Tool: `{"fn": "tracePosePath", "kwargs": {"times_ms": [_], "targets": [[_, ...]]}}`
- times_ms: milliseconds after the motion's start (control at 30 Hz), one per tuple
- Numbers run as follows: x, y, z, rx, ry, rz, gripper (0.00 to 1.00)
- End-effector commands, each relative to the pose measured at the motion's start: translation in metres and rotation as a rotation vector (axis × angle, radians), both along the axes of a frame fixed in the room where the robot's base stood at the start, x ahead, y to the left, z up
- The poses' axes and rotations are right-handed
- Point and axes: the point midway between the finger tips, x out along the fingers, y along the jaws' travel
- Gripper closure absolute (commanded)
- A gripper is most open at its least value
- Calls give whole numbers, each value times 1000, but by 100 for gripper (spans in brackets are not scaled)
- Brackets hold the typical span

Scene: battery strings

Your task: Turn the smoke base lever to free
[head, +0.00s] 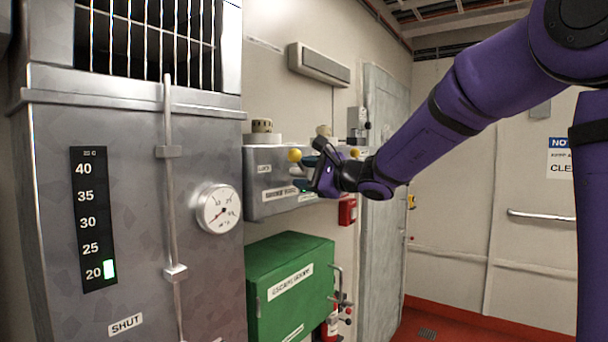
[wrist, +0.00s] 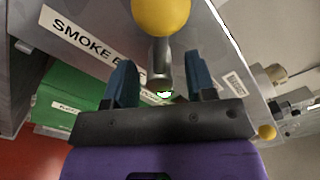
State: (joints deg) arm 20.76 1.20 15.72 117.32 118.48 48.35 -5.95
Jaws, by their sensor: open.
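The smoke base lever shows in the wrist view as a metal shaft (wrist: 160,60) with a yellow ball knob (wrist: 161,12). Its knob (head: 295,155) also shows in the head view, in front of a grey wall box (head: 256,207). A "SMOKE BASE" label (head: 281,194) is on the box, with a "LOCK" label (head: 264,168) above it. My gripper (wrist: 161,82) is open, its two blue fingers on either side of the lever shaft. Contact cannot be told. In the head view my gripper (head: 301,172) is at the box front and hides part of it.
A second yellow knob (head: 355,153) is to the right along the box. A green cabinet (head: 291,290) is below the box. A metal cabinet with a gauge (head: 218,208) stands at left. A grey door (head: 384,190) is behind my arm.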

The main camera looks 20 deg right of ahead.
Motion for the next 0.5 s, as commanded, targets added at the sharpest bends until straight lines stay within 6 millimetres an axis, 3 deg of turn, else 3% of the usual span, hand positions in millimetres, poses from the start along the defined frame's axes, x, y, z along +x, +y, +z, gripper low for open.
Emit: {"fn": "tracePosePath", "kwargs": {"times_ms": [367, 500], "targets": [[5, 4, 0, 1, 1, 0, 49], [5, 4, 0, 1, 1, 0, 77]]}}
